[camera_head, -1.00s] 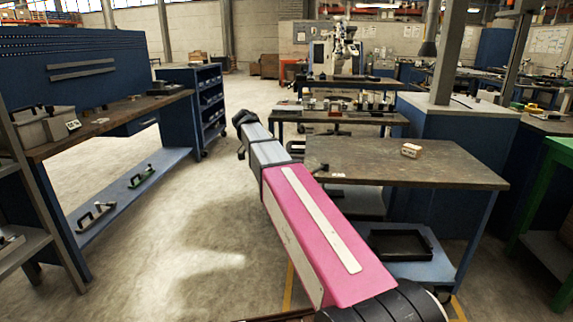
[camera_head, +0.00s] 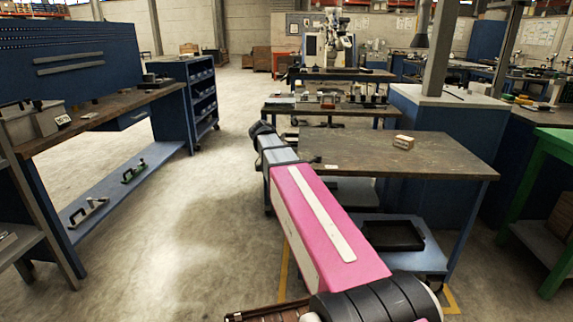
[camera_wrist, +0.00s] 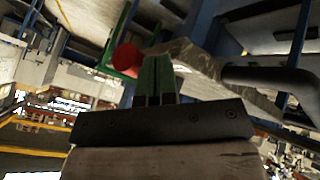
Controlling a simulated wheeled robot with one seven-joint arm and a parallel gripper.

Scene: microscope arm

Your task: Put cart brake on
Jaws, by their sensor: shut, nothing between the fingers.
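A cart (camera_head: 400,165) with a worn dark wooden top, a blue lower shelf and small wheels stands right of my arm in the head view. A caster (camera_head: 440,284) shows at its near right corner. I cannot make out a brake on it. My arm reaches forward along the cart's left side, its dark end near the top's far left corner; the fingers are not clear there. In the wrist view my gripper (camera_wrist: 158,62) is shut and empty. Beside it are a red round thing (camera_wrist: 126,60) and a thick dark curved bar (camera_wrist: 270,80); I cannot tell what either belongs to.
A small box (camera_head: 403,142) lies on the cart top, and a black tray (camera_head: 390,235) on its lower shelf. A blue workbench (camera_head: 120,105) stands left, a green table (camera_head: 560,143) right. The concrete floor (camera_head: 190,220) between workbench and cart is clear.

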